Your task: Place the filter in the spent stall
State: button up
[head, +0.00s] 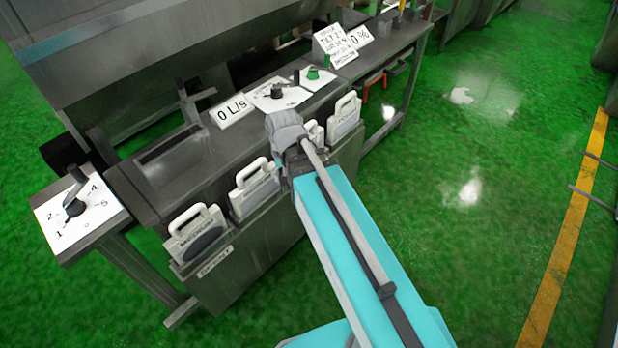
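A white filter with a loop handle and a dark oval face, marked "MEDIUM" (197,238), stands upright in the leftmost stall of the rack. That stall's front carries the label "SPENT" (215,262). A second white filter (254,188) stands in the stall to its right. Two more white filters stand further right, one partly hidden by my arm (313,134) and one in clear view (345,119). My gripper (284,128) is above the rack near the partly hidden filter, apart from the spent stall. Its fingers are seen from behind, so their opening is unclear.
A dial numbered 1 to 5 (95,215) stands at the left. A long slot (172,160) opens in the bench top. A "0 L/s" sign (231,110), knob panels (280,95) and a "0 %" sign (360,37) stand along the bench. Green floor (470,190) is clear at right.

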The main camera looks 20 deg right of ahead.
jog(key=s+d+n, duration=0.2)
jog(key=d, duration=0.3)
jog(key=shift+s+d, duration=0.3)
jog(key=shift+s, duration=0.1)
